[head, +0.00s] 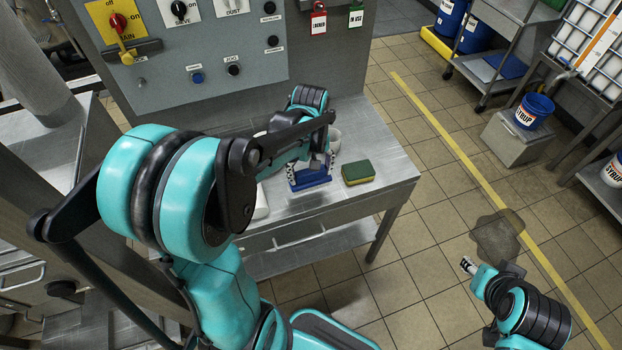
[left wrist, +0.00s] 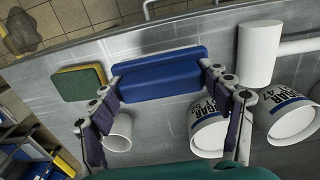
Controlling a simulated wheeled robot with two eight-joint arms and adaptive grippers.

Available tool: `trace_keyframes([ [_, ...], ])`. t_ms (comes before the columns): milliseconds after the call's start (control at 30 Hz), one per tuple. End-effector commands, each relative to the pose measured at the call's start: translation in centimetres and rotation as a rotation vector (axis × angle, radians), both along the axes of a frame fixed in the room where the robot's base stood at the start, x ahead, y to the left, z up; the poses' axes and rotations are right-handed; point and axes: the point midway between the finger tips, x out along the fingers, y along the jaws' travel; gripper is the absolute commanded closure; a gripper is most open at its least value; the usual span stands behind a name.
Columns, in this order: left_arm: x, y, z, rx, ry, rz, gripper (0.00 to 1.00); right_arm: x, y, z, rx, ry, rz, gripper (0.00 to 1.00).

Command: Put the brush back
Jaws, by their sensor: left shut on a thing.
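The brush shows as a blue block (head: 311,181) near the front of the metal table; in the left wrist view its long blue body (left wrist: 160,74) lies across the picture. My left gripper (head: 310,170) is shut on it, with one finger at each end. I cannot tell whether the brush touches the tabletop. Its bristles are not visible. My right gripper (head: 468,265) is out over the floor at the right, away from the table; its jaw state is unclear.
The metal table (head: 385,170) carries a yellow-green sponge (head: 357,173) just right of the brush. The left wrist view shows a white cup (left wrist: 118,133), sugar containers (left wrist: 208,130) and a white cylinder (left wrist: 258,53). A grey control panel (head: 215,45) rises behind. A dark stain (head: 497,237) marks the floor.

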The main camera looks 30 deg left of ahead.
Motion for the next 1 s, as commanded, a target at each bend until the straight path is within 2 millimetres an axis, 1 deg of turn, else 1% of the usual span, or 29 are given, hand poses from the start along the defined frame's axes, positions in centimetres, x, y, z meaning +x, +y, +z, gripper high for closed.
trace_keyframes([
  [33,0.8,0.5,-0.8,0.000,0.000,0.002,0.54,0.0,0.0,-0.5,0.000,0.000,0.000,0.60],
  [100,1.6,0.9,-1.2,0.000,0.000,0.001,0.54,0.0,0.0,-0.7,0.000,0.000,0.000,0.60],
  [200,2.2,1.2,-1.6,0.000,0.000,-0.001,0.54,0.0,0.0,-0.8,0.000,0.000,0.000,0.60],
  [267,2.3,1.3,-1.8,0.000,0.000,-0.002,0.54,0.0,0.0,-0.8,0.000,0.000,0.000,0.60],
  [333,2.3,1.3,-2.4,0.000,0.000,-0.002,0.54,0.0,0.0,-1.1,0.000,0.000,0.000,0.60],
  [533,2.3,1.3,-5.4,0.000,0.000,-0.002,0.54,0.0,0.0,-2.4,0.000,0.000,0.000,0.60],
  [600,2.3,1.3,-5.7,0.000,0.000,-0.002,0.54,0.0,0.0,-2.4,0.000,0.000,0.000,0.60],
  [800,2.3,1.3,-5.6,0.000,0.000,-0.002,0.54,0.0,0.0,-2.2,0.000,0.000,0.000,0.60],
  [933,2.3,1.3,-6.0,0.000,0.000,-0.002,0.54,0.0,0.0,-2.6,0.000,0.000,0.000,0.60],
  [967,2.3,1.3,-6.0,0.000,0.000,-0.002,0.20,0.0,0.0,-2.6,0.000,0.000,0.000,0.60],
  [1000,2.3,1.3,-5.9,0.000,0.000,-0.002,0.10,0.0,0.0,-2.5,0.000,0.000,0.000,0.60],
])
